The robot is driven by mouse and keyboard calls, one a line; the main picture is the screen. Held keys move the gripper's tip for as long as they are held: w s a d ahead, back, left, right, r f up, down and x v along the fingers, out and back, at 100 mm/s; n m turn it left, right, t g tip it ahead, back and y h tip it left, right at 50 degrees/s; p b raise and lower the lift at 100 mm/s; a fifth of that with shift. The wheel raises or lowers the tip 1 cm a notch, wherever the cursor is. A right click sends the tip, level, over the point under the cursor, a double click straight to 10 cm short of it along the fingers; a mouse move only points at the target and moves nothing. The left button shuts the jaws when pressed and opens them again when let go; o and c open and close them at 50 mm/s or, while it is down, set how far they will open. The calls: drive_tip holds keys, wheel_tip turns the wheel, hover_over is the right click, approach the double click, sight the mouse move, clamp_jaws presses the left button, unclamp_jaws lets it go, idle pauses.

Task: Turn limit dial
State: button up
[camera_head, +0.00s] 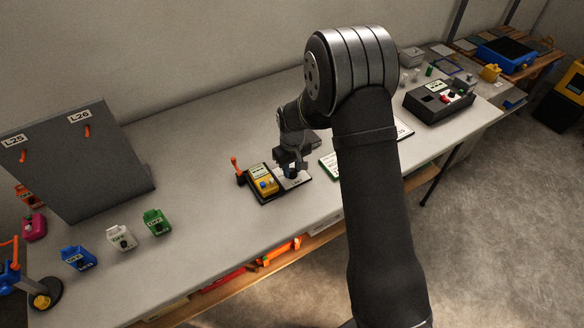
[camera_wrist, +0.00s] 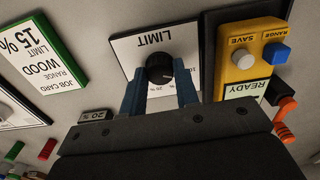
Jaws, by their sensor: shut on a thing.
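The limit dial (camera_wrist: 159,66) is a round black knob on a white plate marked LIMIT (camera_wrist: 127,52), with small scale figures beside the knob. My gripper (camera_wrist: 160,78) is shut on the dial, one blue finger on each side of it. In the head view my gripper (camera_head: 291,170) is low over the plate (camera_head: 298,183), and the dial is hidden there. A green-edged job card (camera_wrist: 22,52) reads 15 %, LIMIT, WOOD and RANGE.
A yellow meter (camera_head: 262,181) with a SAVE button and a blue RANGE button stands beside the plate. An orange-handled lever (camera_head: 236,166) is at its left. Coloured tags stand at the front left; a black box (camera_head: 438,102) stands at the right.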

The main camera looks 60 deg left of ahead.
sight(292, 171)
drive_tip(key=shift+m, duration=0.4)
drive_tip(key=m, duration=0.3)
drive_tip(key=shift+m, duration=2.4)
drive_tip(key=o, duration=1)
drive_tip(key=shift+c, duration=0.2)
wheel_tip(292, 171, up, 18)
drive_tip(key=shift+f, duration=0.25)
